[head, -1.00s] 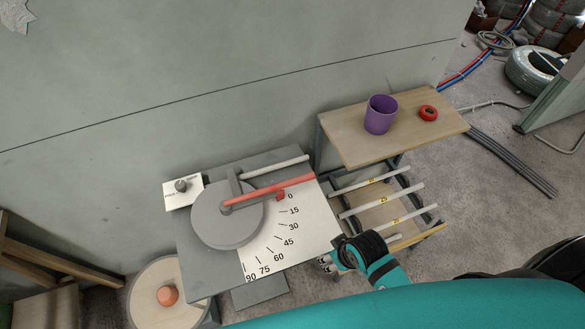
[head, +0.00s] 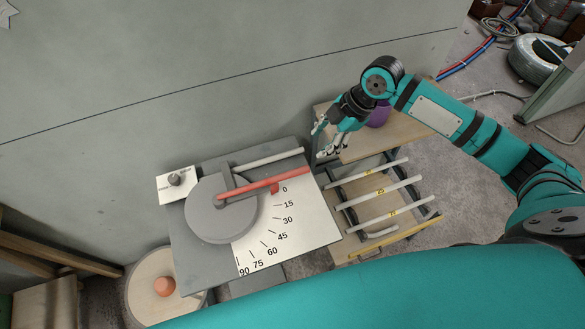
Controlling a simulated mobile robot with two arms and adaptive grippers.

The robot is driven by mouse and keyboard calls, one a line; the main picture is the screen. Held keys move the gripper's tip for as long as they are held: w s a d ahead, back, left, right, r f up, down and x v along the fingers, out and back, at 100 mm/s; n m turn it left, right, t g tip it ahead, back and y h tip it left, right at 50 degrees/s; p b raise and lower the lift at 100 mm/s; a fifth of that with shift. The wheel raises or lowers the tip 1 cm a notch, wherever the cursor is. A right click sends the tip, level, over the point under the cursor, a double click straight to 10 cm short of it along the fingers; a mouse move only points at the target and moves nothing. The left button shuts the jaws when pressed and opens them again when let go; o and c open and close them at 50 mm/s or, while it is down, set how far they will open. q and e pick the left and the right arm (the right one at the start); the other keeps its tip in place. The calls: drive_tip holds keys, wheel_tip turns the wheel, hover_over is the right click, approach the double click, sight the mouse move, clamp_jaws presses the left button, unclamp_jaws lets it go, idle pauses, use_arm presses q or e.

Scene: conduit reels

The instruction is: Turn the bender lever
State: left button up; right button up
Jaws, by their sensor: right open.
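The bender lever (head: 262,187) is a red bar. It runs from the hub of the grey round disc (head: 222,212) to the right and slightly up, lying near the 0 mark of the angle scale (head: 275,222). A pale conduit (head: 270,161) sticks out beside it on the wall side, held at the grey bracket. My right gripper (head: 321,143) is open and empty. It is up and to the right of the lever's free end, beyond the bench's right edge and apart from the lever. My left gripper is not in view.
A wooden shelf cart (head: 404,146) stands right of the bench, its purple cup (head: 378,115) partly hidden by my arm. Several pale tubes (head: 378,193) lie on the rack below. A knob box (head: 177,184) sits at the bench's left. A round stool with an orange knob (head: 165,286) stands lower left.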

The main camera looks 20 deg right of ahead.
sight(292, 172)
drive_tip(key=p+x, duration=0.2)
drive_tip(key=x, duration=1.5)
drive_tip(key=shift+a, duration=0.1)
clamp_jaws()
